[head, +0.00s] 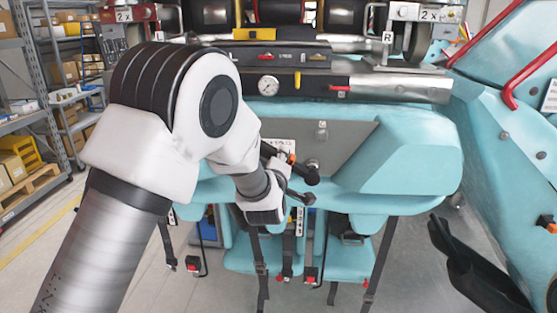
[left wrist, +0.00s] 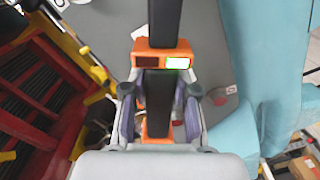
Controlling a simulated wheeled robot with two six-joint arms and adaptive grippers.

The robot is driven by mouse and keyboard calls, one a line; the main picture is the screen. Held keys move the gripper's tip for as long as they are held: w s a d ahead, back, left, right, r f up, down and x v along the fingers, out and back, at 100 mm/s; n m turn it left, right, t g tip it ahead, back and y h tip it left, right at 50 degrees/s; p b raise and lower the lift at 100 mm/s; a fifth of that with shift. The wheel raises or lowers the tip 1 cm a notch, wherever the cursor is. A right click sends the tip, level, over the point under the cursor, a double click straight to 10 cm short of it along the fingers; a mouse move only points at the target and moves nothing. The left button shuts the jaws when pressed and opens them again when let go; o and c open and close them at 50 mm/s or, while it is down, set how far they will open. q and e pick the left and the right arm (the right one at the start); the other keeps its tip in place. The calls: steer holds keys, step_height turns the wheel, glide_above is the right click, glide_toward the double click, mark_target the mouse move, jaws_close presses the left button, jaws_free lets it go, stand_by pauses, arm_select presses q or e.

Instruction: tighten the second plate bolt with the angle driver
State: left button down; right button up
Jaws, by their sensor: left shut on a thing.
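The grey plate (head: 345,150) is fixed on the turquoise train body in the head view. A bolt-like fitting (head: 322,130) shows on its upper part. My left gripper (head: 295,180) is in front of the plate's lower left part. In the left wrist view, its fingers (left wrist: 160,110) are shut on the angle driver (left wrist: 162,45), a black tool with an orange collar. A green light (left wrist: 177,63) is lit on the collar; the window beside it is dark red. The driver's tip and any contact with a bolt are hidden. My right gripper is not in view.
A beam with a pressure gauge (head: 268,85) crosses above the plate. Turquoise seats with hanging straps (head: 262,265) are below. A turquoise side wall with red rails (head: 530,75) stands at right.

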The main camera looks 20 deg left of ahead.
arm_select(q)
steer(key=shift+r+x, duration=0.2)
steer(key=shift+x, duration=0.7)
stand_by(1.4)
steer(key=shift+b, duration=0.4)
stand_by(1.0)
steer(key=shift+s, duration=0.1)
